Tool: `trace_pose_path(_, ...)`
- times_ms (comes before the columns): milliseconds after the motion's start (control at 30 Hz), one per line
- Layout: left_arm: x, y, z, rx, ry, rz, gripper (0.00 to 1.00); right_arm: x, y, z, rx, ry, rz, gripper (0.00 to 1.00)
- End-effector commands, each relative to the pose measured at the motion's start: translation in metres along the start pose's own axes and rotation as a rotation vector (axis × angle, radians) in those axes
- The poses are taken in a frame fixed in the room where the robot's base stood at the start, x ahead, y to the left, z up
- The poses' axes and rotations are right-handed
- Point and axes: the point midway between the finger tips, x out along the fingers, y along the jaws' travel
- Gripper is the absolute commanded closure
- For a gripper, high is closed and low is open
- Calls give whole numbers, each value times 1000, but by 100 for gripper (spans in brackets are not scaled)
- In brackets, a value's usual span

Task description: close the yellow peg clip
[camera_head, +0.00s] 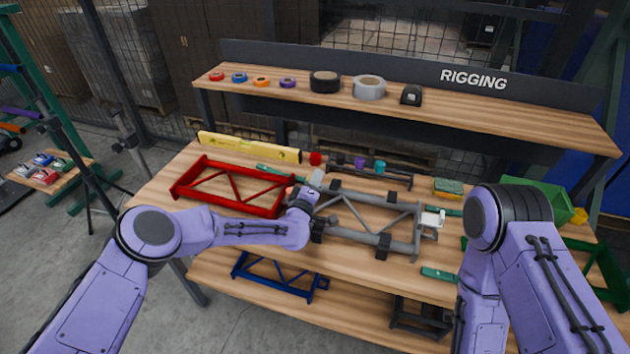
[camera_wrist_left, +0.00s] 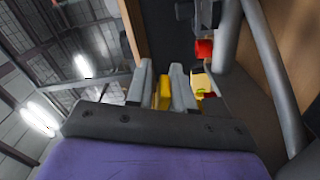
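My left gripper (camera_head: 318,178) is over the bench, at the left end of the grey tubular frame (camera_head: 372,225). In the left wrist view its two grey fingers (camera_wrist_left: 162,85) stand apart. A narrow yellow piece (camera_wrist_left: 165,92) shows between them, nearer the right finger; it may be the yellow peg clip, and I cannot tell whether the fingers touch it. No yellow clip can be made out at the gripper in the head view. My right arm comes in at the right, but its gripper is out of view.
A red frame (camera_head: 225,187) and a yellow level (camera_head: 247,147) lie to the left. Behind the gripper is a dark rail with a purple piece (camera_head: 360,162) and a teal piece (camera_head: 380,166). A sponge (camera_head: 448,187) and green bin (camera_head: 540,200) are at right. A raised shelf (camera_head: 450,110) runs behind.

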Motion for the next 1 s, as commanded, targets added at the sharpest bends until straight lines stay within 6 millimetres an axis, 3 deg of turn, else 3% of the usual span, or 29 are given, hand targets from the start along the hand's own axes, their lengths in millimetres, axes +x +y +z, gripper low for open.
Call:
trace_pose_path(67, 0, 0, 0, 0, 0, 0, 100, 0, 0, 0, 0, 0, 0, 40)
trace_pose_path(533, 1, 0, -4, -47, 4, 3, 100, 10, -1, 4, 0, 0, 0, 40)
trace_pose_path(1000, 1, 0, -22, -412, 6, 7, 100, 71, -6, 29, 0, 0, 0, 40)
